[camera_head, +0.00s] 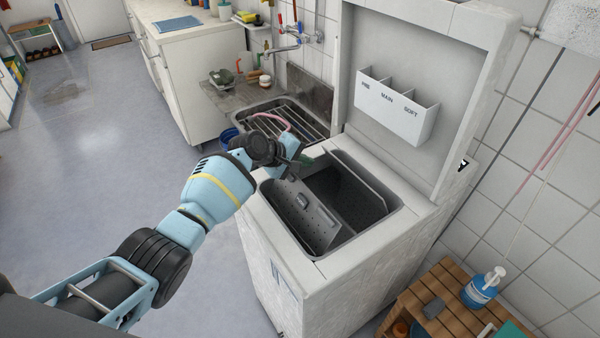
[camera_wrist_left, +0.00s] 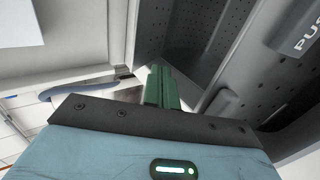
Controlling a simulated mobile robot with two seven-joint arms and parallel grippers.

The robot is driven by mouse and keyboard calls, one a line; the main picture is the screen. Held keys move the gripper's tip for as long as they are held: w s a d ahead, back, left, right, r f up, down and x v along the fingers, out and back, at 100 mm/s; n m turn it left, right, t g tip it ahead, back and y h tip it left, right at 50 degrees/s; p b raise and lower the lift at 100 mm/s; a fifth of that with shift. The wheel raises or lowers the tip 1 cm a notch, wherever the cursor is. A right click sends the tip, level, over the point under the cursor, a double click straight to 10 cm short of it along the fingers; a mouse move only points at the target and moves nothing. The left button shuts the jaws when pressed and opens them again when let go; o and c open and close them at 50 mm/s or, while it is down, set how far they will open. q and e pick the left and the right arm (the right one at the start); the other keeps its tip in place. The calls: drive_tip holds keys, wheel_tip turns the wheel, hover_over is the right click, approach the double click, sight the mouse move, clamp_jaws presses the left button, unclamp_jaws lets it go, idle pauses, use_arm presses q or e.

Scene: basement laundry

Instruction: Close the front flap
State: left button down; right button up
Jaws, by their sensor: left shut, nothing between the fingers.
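The open-topped white washing machine (camera_head: 330,270) has a grey drum opening. A perforated grey flap (camera_head: 316,222) with a small raised catch stands tilted on the opening's front-left side. A dark gap lies between it and a smooth grey panel (camera_head: 362,190) on the far side. My left gripper (camera_head: 303,160) is above the opening's left end, apart from the flap as far as I can tell. In the left wrist view its green fingers (camera_wrist_left: 162,88) are together and empty. Perforated grey metal (camera_wrist_left: 205,35) and a panel lettered "PUS" (camera_wrist_left: 305,40) show beyond them.
The machine's raised lid (camera_head: 450,60) stands behind the opening, with a white three-part dispenser (camera_head: 397,106) on it. A sink (camera_head: 285,122) lies behind my left gripper. A wooden stool (camera_head: 445,310) with a blue bottle (camera_head: 481,288) stands at the right. Open floor lies left.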

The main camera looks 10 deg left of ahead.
use_arm(q)
wheel_tip(320, 180, up, 7)
drive_tip(key=p, duration=0.1)
drive_tip(key=shift+s+a, duration=0.25)
drive_tip(key=shift+s, duration=0.2)
drive_tip(key=shift+f, duration=0.15)
